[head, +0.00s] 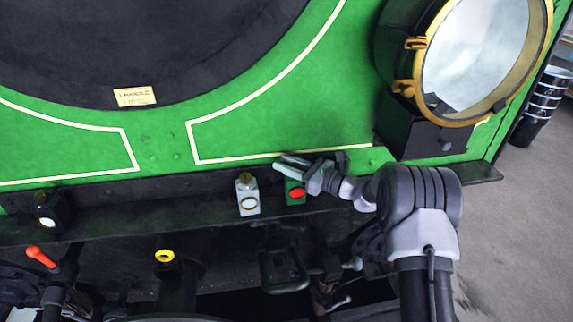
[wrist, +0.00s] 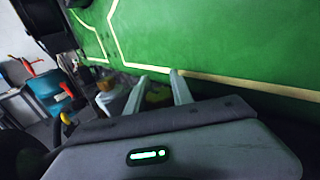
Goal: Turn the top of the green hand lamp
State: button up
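The green hand lamp (head: 295,193) with a red lens stands on the dark ledge in the head view. My gripper (head: 284,161) is at the lamp's top and hides it there. In the wrist view my gripper (wrist: 159,76) has its two fingers apart. A blurred greenish-yellow shape, apparently the green hand lamp's top (wrist: 158,94), shows between and below the fingers. I cannot tell whether either finger touches it.
A white lamp (head: 247,198) with a brass top stands close to the left of the green one. A black lamp (head: 48,214) stands far left on the ledge. The green front panel (head: 270,125) rises behind. A large brass-rimmed headlamp (head: 475,55) is at upper right.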

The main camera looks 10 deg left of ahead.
grip_shut()
jog(key=shift+w+m+t+h, duration=0.1)
jog(key=shift+m+t+h, duration=0.25)
jog(key=shift+t, duration=0.25)
jog(key=o, duration=0.7)
grip_release()
jog(key=shift+d, duration=0.1)
jog(key=p+v, duration=0.4)
jog(key=v, duration=1.3)
jog(key=shift+d, duration=0.2)
